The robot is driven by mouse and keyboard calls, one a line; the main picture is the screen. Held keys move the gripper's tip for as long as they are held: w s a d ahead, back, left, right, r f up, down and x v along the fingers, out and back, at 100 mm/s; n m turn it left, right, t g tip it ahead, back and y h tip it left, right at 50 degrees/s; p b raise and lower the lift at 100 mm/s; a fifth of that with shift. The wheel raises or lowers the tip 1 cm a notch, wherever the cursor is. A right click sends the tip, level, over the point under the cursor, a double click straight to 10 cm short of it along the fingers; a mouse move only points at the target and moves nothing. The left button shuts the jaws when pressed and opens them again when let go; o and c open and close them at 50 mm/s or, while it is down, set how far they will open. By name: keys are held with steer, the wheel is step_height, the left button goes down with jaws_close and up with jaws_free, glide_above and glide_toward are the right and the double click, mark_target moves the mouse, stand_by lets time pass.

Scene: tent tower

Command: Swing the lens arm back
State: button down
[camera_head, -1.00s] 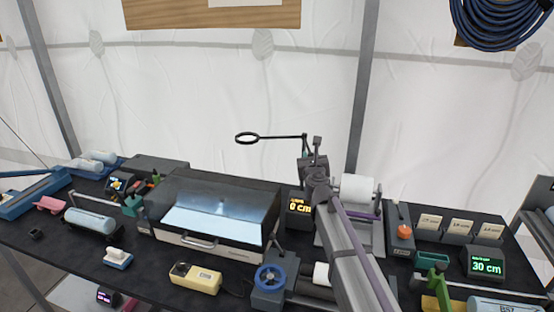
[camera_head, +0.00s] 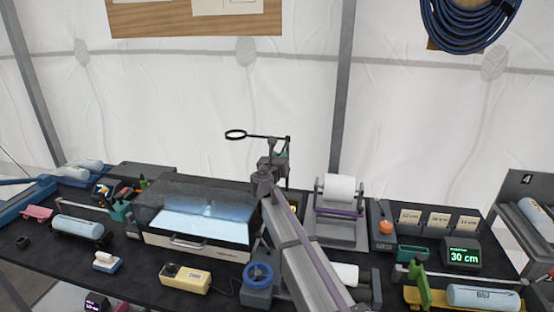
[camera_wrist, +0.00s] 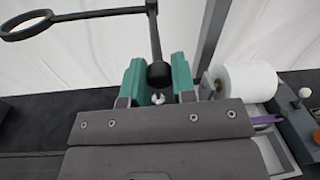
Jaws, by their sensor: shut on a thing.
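The lens arm is a thin black bar (camera_head: 265,137) with a round ring lens (camera_head: 235,134) at its left end, raised above the back of the bench. It also shows in the wrist view, with the ring (camera_wrist: 25,25) at upper left and a post running down to a black ball knob (camera_wrist: 159,74). My gripper (camera_wrist: 158,80) has its teal fingers on either side of the knob and is shut on it. In the head view my gripper (camera_head: 281,155) is at the right end of the bar, partly hidden by my own wrist.
A clear-hooded lit box (camera_head: 200,222) stands left of my arm. A white roll on a stand (camera_head: 340,188) is close on the right. A blue handwheel (camera_head: 258,275) and a yellow box (camera_head: 185,278) are in front. The tent wall is behind.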

steer(key=shift+w+r, duration=0.1)
steer(key=shift+w, duration=0.05)
steer(key=c, duration=0.9)
jaws_free()
steer(key=shift+c, duration=0.2)
steer(key=shift+a, duration=0.1)
steer(key=v, duration=1.1)
